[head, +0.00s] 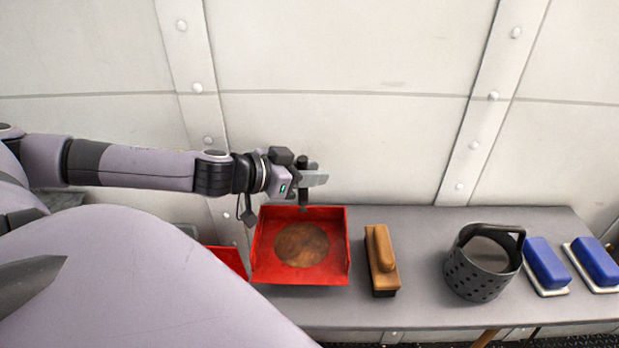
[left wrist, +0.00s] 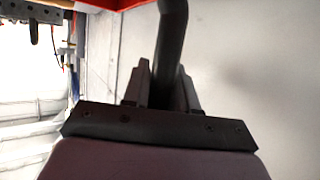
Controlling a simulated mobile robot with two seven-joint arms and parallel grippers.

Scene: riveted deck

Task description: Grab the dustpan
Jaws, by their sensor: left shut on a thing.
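The dustpan (head: 263,268) is a red open pan with a round brown stain on its floor, at the middle of the bench in the head view. Its dark handle rises at the back, toward the wall. My left gripper (head: 304,181) is shut on that handle, above the pan's back edge. In the left wrist view the dark handle (left wrist: 172,45) runs up between the two fingers (left wrist: 163,88), and a strip of red shows at the top. I cannot tell whether the pan touches the bench. My right gripper is not in view.
A grey bench (head: 420,300) runs along a riveted white wall (head: 340,130). Right of the dustpan are a wooden brush (head: 381,260), a dark perforated basket (head: 478,275) and two blue-topped blocks (head: 546,265). Another red thing (head: 228,258) is partly hidden by my arm.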

